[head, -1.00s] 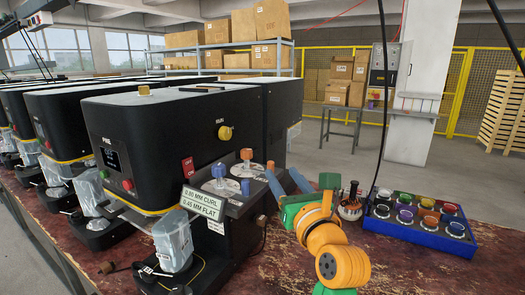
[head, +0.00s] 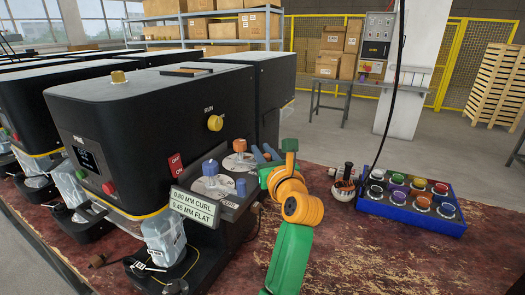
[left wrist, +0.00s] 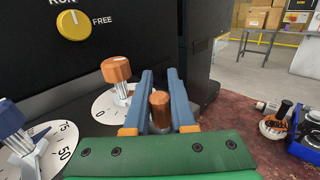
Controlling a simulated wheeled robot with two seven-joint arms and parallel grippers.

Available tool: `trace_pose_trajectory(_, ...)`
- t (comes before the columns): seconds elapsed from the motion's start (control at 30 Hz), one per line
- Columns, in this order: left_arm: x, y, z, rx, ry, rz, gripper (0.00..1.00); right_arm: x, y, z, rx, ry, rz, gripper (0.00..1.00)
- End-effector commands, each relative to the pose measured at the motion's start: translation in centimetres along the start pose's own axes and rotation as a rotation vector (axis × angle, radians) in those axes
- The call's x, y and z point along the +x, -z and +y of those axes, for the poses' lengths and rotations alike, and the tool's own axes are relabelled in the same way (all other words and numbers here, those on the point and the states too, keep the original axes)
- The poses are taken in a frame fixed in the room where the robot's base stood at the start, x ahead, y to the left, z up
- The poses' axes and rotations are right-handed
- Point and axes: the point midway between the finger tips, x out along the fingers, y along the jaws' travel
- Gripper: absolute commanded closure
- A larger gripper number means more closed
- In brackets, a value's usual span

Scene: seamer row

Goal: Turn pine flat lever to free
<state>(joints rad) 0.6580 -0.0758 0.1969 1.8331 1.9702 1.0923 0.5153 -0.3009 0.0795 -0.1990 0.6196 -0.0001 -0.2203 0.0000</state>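The nearest black machine (head: 150,115) carries a yellow knob (head: 215,122) marked RUN and FREE; in the left wrist view its white mark (left wrist: 74,16) points up toward RUN. Its sign (head: 193,207) reads 0.60 MM CURL, 0.45 MM FLAT. Below are two dials, with a blue knob (head: 210,168) and an orange knob (left wrist: 116,70). A short blue peg (head: 241,187) stands near the blue dial. My left gripper (left wrist: 158,95) has its blue fingers on either side of a short orange-brown peg (left wrist: 160,112). Whether they grip it is unclear. My right gripper is not in view.
A blue tray (head: 410,212) of several coloured knobs lies to the right on the red-brown table (head: 360,260). A small round pot (head: 344,188) with dark-handled tools stands between tray and gripper. A black cable (head: 389,110) hangs above. The front right tabletop is clear.

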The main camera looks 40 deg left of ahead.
Motion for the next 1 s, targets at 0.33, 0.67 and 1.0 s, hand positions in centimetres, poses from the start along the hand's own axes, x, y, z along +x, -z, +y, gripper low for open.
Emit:
trace_pose_trajectory(0.33,-0.03,-0.05,-0.01,0.000,0.000,-0.001,1.00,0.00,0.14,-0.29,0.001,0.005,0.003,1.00)
trace_pose_trajectory(0.67,-0.03,-0.09,0.00,0.000,0.000,-0.002,1.00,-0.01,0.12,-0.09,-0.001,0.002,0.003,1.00)
trace_pose_trajectory(1.0,-0.03,-0.12,0.00,0.000,0.000,-0.003,1.00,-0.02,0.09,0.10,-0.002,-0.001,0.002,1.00)
